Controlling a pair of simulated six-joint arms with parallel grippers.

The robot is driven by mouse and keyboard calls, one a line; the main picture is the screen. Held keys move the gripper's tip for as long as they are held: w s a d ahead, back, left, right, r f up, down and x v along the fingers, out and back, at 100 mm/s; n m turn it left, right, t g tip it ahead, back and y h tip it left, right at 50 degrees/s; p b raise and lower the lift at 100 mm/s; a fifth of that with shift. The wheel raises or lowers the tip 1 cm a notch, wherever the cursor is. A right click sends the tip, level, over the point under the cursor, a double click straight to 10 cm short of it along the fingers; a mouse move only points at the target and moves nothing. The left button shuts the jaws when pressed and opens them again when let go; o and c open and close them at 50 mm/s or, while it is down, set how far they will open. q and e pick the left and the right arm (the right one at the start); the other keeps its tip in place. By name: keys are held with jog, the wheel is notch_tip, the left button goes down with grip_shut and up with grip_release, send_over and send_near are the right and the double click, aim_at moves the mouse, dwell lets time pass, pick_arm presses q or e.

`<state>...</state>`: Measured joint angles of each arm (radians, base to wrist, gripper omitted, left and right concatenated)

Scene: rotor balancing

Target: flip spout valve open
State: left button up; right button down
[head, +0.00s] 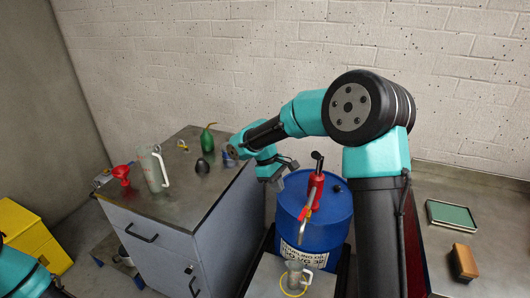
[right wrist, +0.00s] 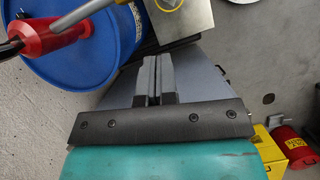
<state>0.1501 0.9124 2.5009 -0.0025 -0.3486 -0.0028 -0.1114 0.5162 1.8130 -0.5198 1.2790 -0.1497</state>
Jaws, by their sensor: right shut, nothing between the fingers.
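A red hand pump (head: 315,188) stands on the blue drum (head: 325,235). A clear jug (head: 294,274) stands below the spout's end. My right gripper (head: 285,169) is shut and empty, left of the pump and apart from it. In the right wrist view its fingers (right wrist: 152,78) are together, with the pump (right wrist: 48,34) and spout (right wrist: 80,10) at the upper left. My left gripper is out of view.
A grey cabinet (head: 157,258) at left carries a red funnel (head: 121,174), a jug (head: 154,170), a green oil can (head: 207,138) and small items. A green-topped tray (head: 451,216) and a brown block (head: 465,260) lie on the right bench.

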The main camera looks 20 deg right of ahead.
jog(key=v, duration=1.2)
jog(key=shift+r, duration=0.2)
jog(key=shift+w, duration=0.1)
jog(key=s+a+f+m+t+y, duration=0.1)
jog(key=s+a+f+y, duration=0.15)
jog(key=f, duration=1.15)
jog(key=s+a+f+m+y, duration=0.1)
jog(key=s+a+f+y, duration=0.15)
jog(key=f, duration=1.15)
jog(key=s+f+m+t+y, duration=0.1)
jog(key=s+f+m+t, duration=0.2)
jog(key=s+f, duration=1.3)
jog(key=s+m, duration=0.3)
jog(key=shift+a+m, duration=0.3)
jog(key=shift+a, duration=0.05)
jog(key=shift+s+d+f, duration=0.1)
jog(key=shift+f, duration=0.05)
